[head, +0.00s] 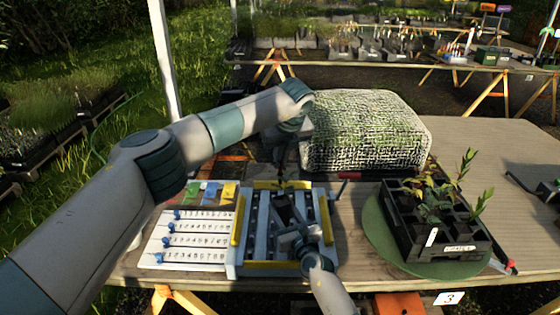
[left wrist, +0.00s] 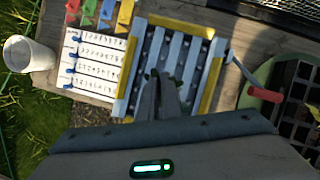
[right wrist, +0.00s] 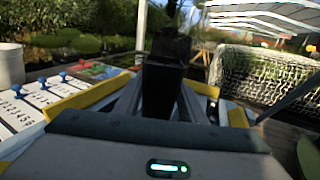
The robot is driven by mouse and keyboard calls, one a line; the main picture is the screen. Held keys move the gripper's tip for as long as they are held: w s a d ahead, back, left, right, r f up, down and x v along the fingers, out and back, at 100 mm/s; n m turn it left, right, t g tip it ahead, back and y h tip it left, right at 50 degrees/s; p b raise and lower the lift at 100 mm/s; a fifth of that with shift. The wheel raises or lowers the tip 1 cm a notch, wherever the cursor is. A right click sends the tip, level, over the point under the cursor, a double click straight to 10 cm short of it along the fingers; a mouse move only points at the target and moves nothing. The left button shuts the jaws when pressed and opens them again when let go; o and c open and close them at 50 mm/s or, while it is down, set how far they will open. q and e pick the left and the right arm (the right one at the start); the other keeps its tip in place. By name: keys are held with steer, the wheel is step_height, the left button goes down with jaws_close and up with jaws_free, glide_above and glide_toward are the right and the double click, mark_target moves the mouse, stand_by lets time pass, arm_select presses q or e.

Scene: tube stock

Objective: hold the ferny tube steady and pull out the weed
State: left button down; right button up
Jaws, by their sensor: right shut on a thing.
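The black tube (right wrist: 163,90) stands upright between the fingers of my right gripper (right wrist: 158,100) in the right wrist view, with a dark, blurred top. In the head view my right gripper (head: 296,232) is shut on this tube (head: 284,208) over the slatted, yellow-edged rack (head: 240,222). My left gripper (head: 284,172) points down just above the tube. In the left wrist view my left gripper (left wrist: 160,80) has its fingertips close together by small green leaf bits (left wrist: 148,75). I cannot tell whether they grip anything. Weed and fern cannot be told apart.
A board with blue pegs (head: 190,242) and coloured cards (head: 212,193) lie left of the rack. A black plant tray (head: 455,255) stands on a green disc (head: 375,225) at right. A mesh-covered block (head: 365,130) is behind. A white cup (left wrist: 32,56) and red-handled tool (head: 349,176) flank the rack.

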steer(key=o, duration=1.3)
steer(key=shift+c, duration=0.2)
steer(key=shift+s, duration=0.15)
steer(key=v, duration=1.1)
steer(key=shift+s+d, duration=0.15)
steer(key=shift+s, duration=0.1)
